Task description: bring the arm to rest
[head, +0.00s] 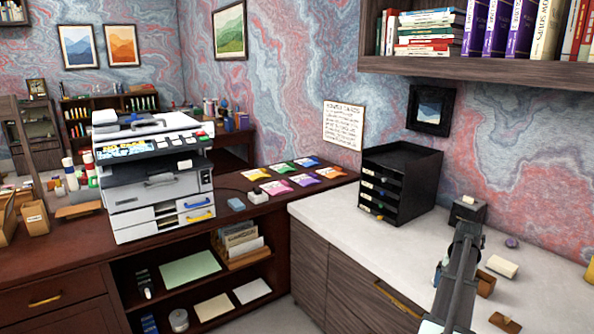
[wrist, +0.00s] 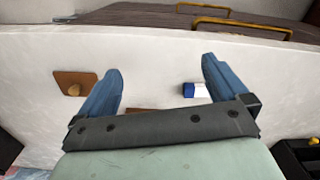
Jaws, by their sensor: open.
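My gripper (wrist: 161,74) shows in the wrist view with its two blue fingers wide apart and nothing between them. It is over the white countertop (wrist: 150,60), and its height above the top is hard to judge. My dark arm (head: 462,265) reaches over the right-hand counter in the head view, where I cannot make out the fingers clearly. A blue and white block (wrist: 195,90) lies beside the right finger in the wrist view. A brown wooden piece with a knob (wrist: 75,84) lies left of the left finger.
A black drawer tray (head: 400,182) stands at the back of the white counter (head: 335,212). A black box (head: 467,213), a white block (head: 502,266) and small brown pieces lie around my arm. A bookshelf (head: 475,65) hangs above. A printer (head: 155,185) stands left. The counter's left part is clear.

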